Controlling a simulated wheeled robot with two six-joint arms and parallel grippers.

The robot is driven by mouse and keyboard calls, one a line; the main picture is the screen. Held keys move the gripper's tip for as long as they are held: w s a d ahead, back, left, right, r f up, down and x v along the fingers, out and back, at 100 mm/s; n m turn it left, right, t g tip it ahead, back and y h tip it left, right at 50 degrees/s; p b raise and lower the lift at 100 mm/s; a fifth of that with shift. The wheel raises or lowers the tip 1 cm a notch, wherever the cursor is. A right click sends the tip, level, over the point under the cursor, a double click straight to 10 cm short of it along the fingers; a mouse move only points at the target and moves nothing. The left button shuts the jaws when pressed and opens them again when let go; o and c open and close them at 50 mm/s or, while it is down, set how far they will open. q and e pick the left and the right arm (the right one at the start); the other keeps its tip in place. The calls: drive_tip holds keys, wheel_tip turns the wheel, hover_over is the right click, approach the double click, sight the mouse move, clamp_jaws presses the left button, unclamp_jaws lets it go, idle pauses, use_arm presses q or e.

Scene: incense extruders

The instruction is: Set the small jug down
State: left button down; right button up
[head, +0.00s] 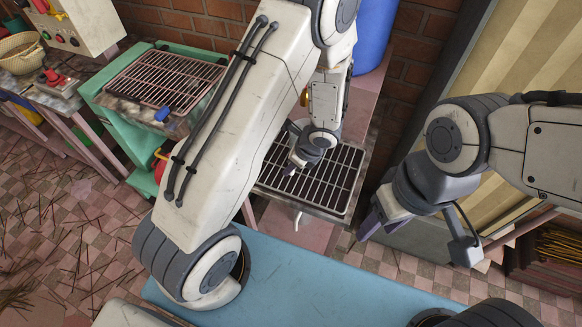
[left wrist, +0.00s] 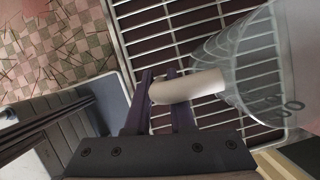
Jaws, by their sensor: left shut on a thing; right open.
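The small jug (left wrist: 240,70) is see-through, with a pale handle (left wrist: 185,87) and small dark marks on its wall. It shows at the right of the left wrist view, over a metal grille (left wrist: 150,20). My left gripper (left wrist: 160,78) is shut on the jug's handle. In the head view my left gripper (head: 303,158) is over the right-hand grille (head: 330,180), and my arm hides most of the jug. I cannot tell whether the jug's base touches the grille. My right gripper (head: 422,232) is open and empty, to the right of that grille.
A second grille (head: 165,78) sits on a green stand at the left. A blue barrel (head: 372,35) stands behind the right-hand grille. A light blue surface (head: 300,275) lies in front. A control box (head: 75,22) and basket (head: 20,52) are at the far left.

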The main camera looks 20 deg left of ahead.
use_arm(q)
drive_tip(key=shift+f, duration=0.25)
drive_tip(key=shift+f, duration=0.15)
drive_tip(key=c, duration=0.8)
unclamp_jaws()
drive_tip(key=shift+r, duration=0.3)
drive_tip(key=w+p+v, duration=0.1)
drive_tip(key=p+v, duration=0.1)
drive_tip(key=v, duration=0.9)
drive_tip(key=s+d+r+n+h, duration=0.1)
drive_tip(key=s+d+r+n, duration=0.2)
drive_tip(key=s+r+n, duration=0.1)
drive_tip(key=s+d+r+n+h, duration=0.2)
drive_tip(key=s+r+n, duration=0.3)
drive_tip(key=s, duration=0.4)
drive_tip(key=s+d+r+n+g+h, duration=0.1)
drive_tip(key=s+d+r+n+h, duration=0.1)
drive_tip(key=s+d+r+n, duration=0.2)
drive_tip(key=shift+s+r, duration=0.4)
drive_tip(key=shift+s, duration=0.45)
drive_tip(key=shift+s+r, duration=0.45)
drive_tip(key=shift+s, duration=0.45)
